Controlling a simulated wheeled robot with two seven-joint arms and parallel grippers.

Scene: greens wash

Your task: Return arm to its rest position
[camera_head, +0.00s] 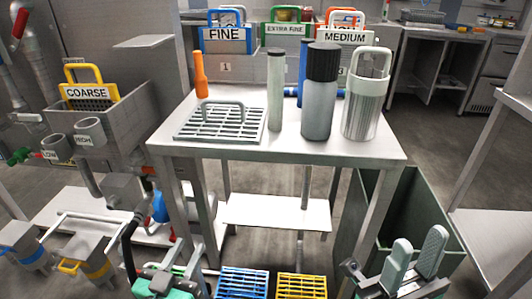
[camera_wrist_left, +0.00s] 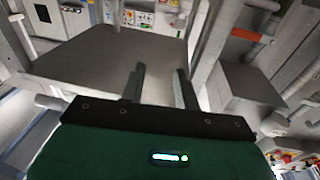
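My left gripper (camera_wrist_left: 159,80) shows in the left wrist view with its two dark fingers apart and nothing between them. In the head view only part of my left arm shows low at the left, in front of the table (camera_head: 290,148), and its fingertips are hard to make out. My right gripper (camera_head: 419,246) is at the lower right of the head view. Its two grey-green fingers stand apart with nothing seen between them. It is in front of a dark green bin (camera_head: 408,205) and below the tabletop.
A sink unit with a COARSE basket (camera_head: 90,92) is at left.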

